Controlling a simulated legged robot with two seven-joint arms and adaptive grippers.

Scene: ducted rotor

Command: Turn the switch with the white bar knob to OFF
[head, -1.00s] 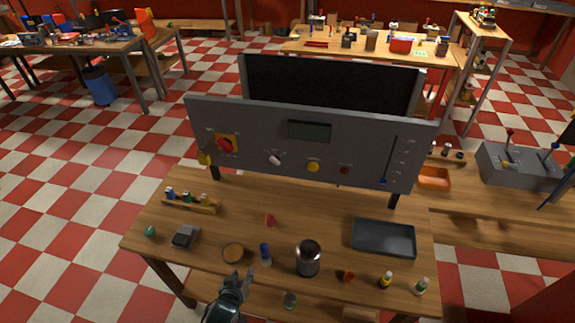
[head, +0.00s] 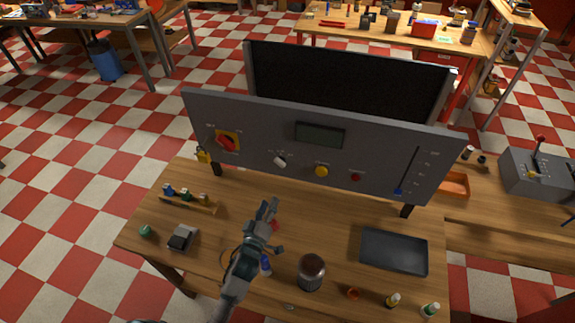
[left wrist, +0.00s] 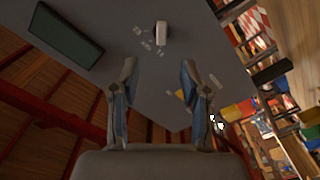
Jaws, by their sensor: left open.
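The switch with the white bar knob (head: 280,161) is on the grey upright panel (head: 378,171), between a red knob on a yellow plate and a yellow button. The knob also shows in the left wrist view (left wrist: 161,34), beyond the fingertips, with small labels beside it too blurred to read. My left gripper (head: 268,208) is open and empty over the table, below and in front of the panel. In the left wrist view its two fingers (left wrist: 158,75) are spread, apart from the knob. My right gripper is not in view.
The panel also carries a red knob (head: 227,143), a yellow button (head: 321,171), a red button (head: 355,177) and a slider (head: 399,189). A dark tray (head: 394,252), a metal can (head: 311,272) and small bottles stand on the wooden table. The space just before the panel is mostly clear.

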